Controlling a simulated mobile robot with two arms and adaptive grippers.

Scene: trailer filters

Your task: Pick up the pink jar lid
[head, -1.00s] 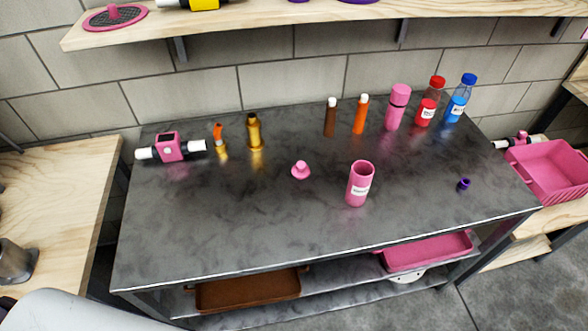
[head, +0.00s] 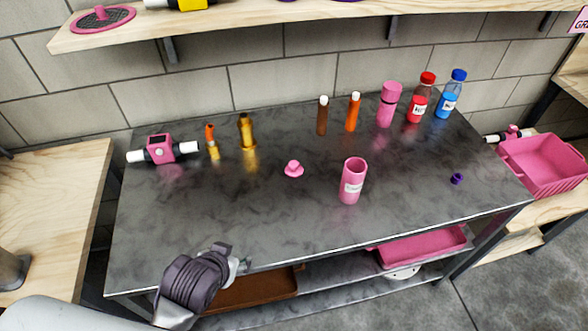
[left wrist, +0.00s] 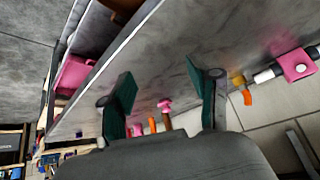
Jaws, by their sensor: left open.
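The pink jar lid (head: 293,169) lies on the dark metal table (head: 230,215), left of the open pink jar (head: 352,181), which stands upright with a label on its front. In the left wrist view the pink lid (left wrist: 165,105) shows beyond and between my fingers. My left gripper (head: 240,266) is at the table's front edge, well short of the lid. In the left wrist view its two green-padded fingers (left wrist: 165,95) are spread apart with nothing between them. My right gripper is not in view.
A pink valve-like device (head: 161,149), orange and gold bottles (head: 248,132), brown and orange tubes (head: 353,112), a closed pink jar (head: 389,104), and red and blue bottles (head: 450,95) line the back. A purple cap (head: 457,179) lies at right. The front-left tabletop is clear.

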